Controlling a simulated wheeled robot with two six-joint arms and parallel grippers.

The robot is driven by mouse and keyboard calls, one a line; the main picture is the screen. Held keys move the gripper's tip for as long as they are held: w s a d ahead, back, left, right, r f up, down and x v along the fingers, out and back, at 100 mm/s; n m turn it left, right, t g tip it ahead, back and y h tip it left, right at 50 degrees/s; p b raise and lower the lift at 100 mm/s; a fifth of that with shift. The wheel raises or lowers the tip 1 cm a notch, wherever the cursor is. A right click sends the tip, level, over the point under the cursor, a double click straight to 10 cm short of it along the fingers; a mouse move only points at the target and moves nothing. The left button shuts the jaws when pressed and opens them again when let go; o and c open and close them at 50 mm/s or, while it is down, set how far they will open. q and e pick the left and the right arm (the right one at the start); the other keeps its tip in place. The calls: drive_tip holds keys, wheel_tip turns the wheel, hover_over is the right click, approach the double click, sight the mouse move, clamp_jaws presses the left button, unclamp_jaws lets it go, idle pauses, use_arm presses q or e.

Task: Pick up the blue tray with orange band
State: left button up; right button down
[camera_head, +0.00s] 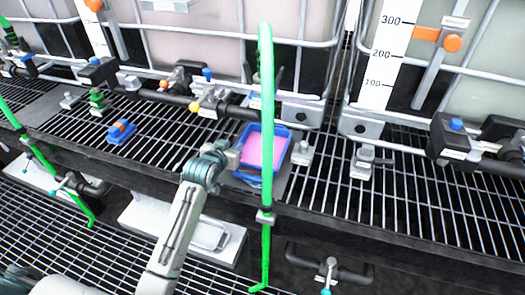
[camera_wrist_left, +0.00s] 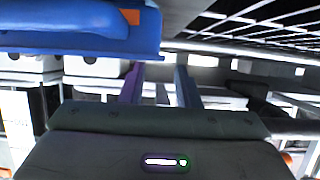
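A blue tray (camera_head: 245,174) holding a pink, flat-looking surface sits on the grated shelf near the middle of the head view. The green hose crosses in front of it. In the left wrist view a blue tray wall (camera_wrist_left: 70,41) with an orange patch fills the upper left. My left gripper (camera_head: 234,158) is at the tray's left side in the head view. In the left wrist view its two fingers (camera_wrist_left: 160,84) are apart with nothing seen between them, just below the tray's lower edge. Whether they touch the tray cannot be told. My right gripper is not in view.
An upright green hose (camera_head: 266,105) stands close before the tray. A smaller blue item with an orange part (camera_head: 121,131) lies on the grating to the left. Valves and pipes (camera_head: 205,106) line the back, below large caged tanks (camera_head: 212,50).

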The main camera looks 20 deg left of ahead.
sight(241, 141)
use_arm(q)
drive_tip(key=x, duration=0.4)
drive_tip(key=shift+w+d+p, duration=0.1)
drive_tip(key=shift+d+p, duration=0.2)
drive_tip(key=shift+w+f, duration=0.25)
drive_tip(key=shift+w, duration=0.2)
drive_tip(key=shift+r, duration=0.1)
clamp_jaws()
